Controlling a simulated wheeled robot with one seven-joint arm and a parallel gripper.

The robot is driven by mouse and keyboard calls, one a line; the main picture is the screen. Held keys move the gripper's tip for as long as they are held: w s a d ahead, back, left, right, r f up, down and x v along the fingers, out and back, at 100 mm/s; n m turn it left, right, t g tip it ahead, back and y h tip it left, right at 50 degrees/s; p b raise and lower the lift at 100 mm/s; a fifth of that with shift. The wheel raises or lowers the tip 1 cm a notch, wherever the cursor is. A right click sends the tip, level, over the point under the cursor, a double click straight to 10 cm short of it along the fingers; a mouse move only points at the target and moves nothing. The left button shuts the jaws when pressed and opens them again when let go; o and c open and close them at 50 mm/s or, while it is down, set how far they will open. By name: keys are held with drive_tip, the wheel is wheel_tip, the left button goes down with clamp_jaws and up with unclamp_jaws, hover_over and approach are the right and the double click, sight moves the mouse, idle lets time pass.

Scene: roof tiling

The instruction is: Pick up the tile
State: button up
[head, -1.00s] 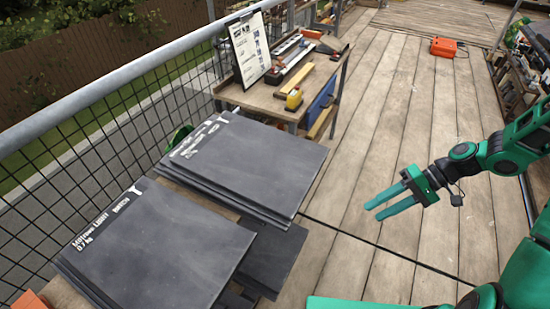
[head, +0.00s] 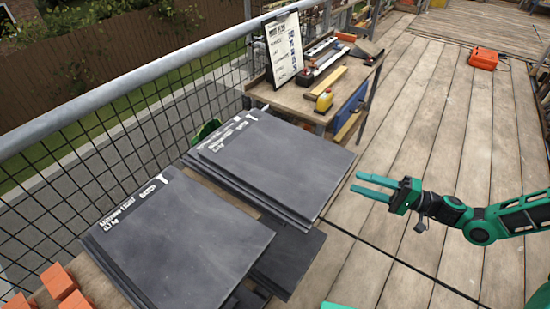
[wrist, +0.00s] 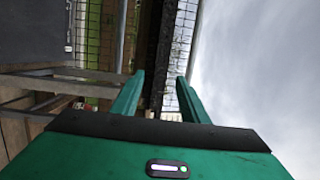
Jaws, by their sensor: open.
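Dark grey flat tiles lie in two stacks by the railing. The near stack (head: 185,238) has white lettering along its left edge. The far stack (head: 275,165) sits just behind it, with its upper tiles slightly offset. My gripper (head: 364,184) is open and empty, to the right of the far stack and apart from it, its two green fingers pointing left. In the wrist view my open fingers (wrist: 158,95) have nothing between them, and part of a dark flat surface shows at the upper left.
A metal railing (head: 120,90) with mesh runs along the left. Orange blocks (head: 60,282) lie at lower left. The plank floor (head: 430,110) at right is largely clear.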

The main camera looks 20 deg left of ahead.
sight(335, 177)
drive_tip(key=a, duration=0.8)
drive_tip(key=shift+w+a+r, duration=0.2)
drive_tip(key=shift+a+r, duration=0.05)
drive_tip(key=shift+a, duration=0.15)
clamp_jaws()
drive_tip(key=shift+f, duration=0.1)
idle(0.9)
